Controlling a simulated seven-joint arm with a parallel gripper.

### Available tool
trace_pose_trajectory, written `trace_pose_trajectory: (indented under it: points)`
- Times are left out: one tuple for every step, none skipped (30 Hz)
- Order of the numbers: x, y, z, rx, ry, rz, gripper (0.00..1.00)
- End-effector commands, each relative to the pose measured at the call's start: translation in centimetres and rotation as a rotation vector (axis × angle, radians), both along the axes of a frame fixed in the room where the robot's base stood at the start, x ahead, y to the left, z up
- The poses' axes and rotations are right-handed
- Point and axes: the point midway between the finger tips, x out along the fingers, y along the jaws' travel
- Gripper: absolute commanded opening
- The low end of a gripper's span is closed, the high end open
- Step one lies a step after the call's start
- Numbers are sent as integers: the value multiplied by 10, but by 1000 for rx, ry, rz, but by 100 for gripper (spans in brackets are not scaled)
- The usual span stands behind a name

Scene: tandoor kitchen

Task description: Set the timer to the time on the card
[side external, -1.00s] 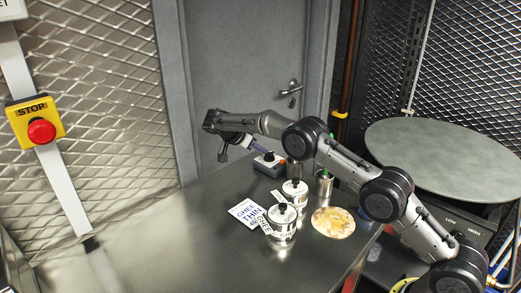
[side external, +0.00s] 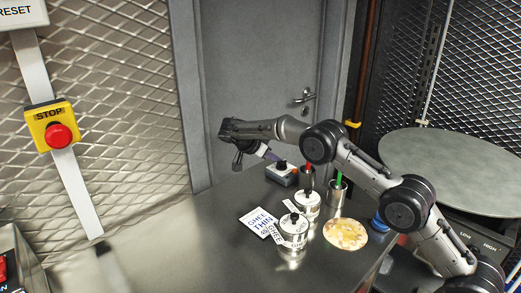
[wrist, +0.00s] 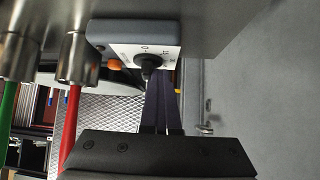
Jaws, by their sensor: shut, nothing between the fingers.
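The timer (side external: 279,175) is a small grey box with a pale face and a black knob. It stands toward the table's far edge. In the wrist view, the timer (wrist: 106,39) is at the top, with its black knob (wrist: 149,62) and small dial marks on its face. My gripper (side external: 268,155) is shut and empty, with its fingers close beside the timer. In the wrist view, the dark fingertips (wrist: 161,78) lie beside the knob; I cannot tell whether they touch. A white card (side external: 258,222) reads GHEE THIN with a partly legible number below.
Two labelled tins (side external: 293,228) with black knobs stand right of the card. Metal cups (side external: 338,198) hold red and green handles near the timer. A round flatbread (side external: 345,234) lies at the right. The table's left part (side external: 170,240) is clear.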

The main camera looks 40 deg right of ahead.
Motion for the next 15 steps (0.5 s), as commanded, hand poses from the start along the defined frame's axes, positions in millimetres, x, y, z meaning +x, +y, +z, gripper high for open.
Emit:
trace_pose_trajectory:
  points:
    - [-4, 19, 14, 7, 7, -10, 0]
    - [-3, 24, 18, 7, 4, -7, 0]
    - [-2, 30, 24, 7, 2, -6, 0]
    - [-1, 35, 29, 7, -1, -4, 0]
    - [0, 39, 33, 7, -2, -4, 0]
    - [0, 46, 39, 7, -3, -3, 0]
    - [2, 50, 43, 6, -3, -3, 0]
    - [3, 55, 47, 6, -3, -1, 0]
    - [3, 61, 53, 6, -6, -1, 0]
    - [4, 66, 58, 6, -6, -1, 0]
    - [5, 71, 62, 5, -7, 1, 0]
    - [6, 77, 68, 5, -9, 0, 0]
    - [6, 81, 72, 5, -8, 1, 0]
    - [7, 85, 75, 5, -9, 2, 0]
    - [7, 87, 77, 3, -9, 0, 0]
